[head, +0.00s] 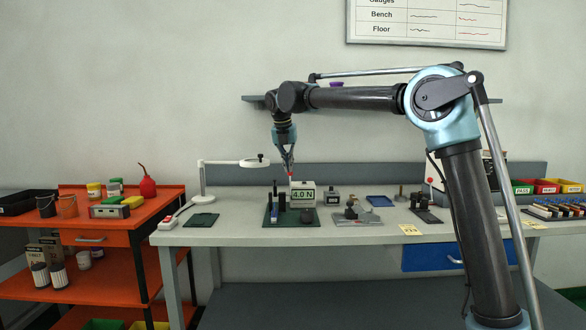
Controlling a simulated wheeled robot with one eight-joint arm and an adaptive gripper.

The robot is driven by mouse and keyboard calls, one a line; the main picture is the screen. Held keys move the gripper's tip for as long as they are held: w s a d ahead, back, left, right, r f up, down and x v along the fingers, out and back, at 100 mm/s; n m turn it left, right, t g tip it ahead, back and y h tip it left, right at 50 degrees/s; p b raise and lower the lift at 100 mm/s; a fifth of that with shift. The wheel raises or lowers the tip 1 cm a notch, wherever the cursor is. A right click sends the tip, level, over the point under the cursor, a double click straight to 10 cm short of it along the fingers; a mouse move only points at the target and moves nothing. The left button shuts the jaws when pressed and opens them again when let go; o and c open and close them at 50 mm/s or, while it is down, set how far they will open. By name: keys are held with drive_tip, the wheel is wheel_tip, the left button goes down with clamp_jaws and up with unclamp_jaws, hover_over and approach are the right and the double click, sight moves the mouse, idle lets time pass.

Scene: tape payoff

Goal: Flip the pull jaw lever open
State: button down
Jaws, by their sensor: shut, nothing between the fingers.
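My gripper (289,167) points down over the bench, its fingers together and empty. A small red tip (290,174) shows just below the fingertips, above the readout box (303,194) that reads 4.0 N; I cannot tell whether they touch. I cannot tell which small part is the pull jaw lever.
A magnifier lamp (202,180) stands at the bench's left end. A small grey box (331,196) and a blue tray (381,201) lie along the back. Coloured bins (546,187) are at far right. An orange cart (118,218) stands left. The bench's front strip is mostly clear.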

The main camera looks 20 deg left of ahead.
drive_tip(key=v, duration=1.2)
drive_tip(key=shift+w+a+r, duration=0.3)
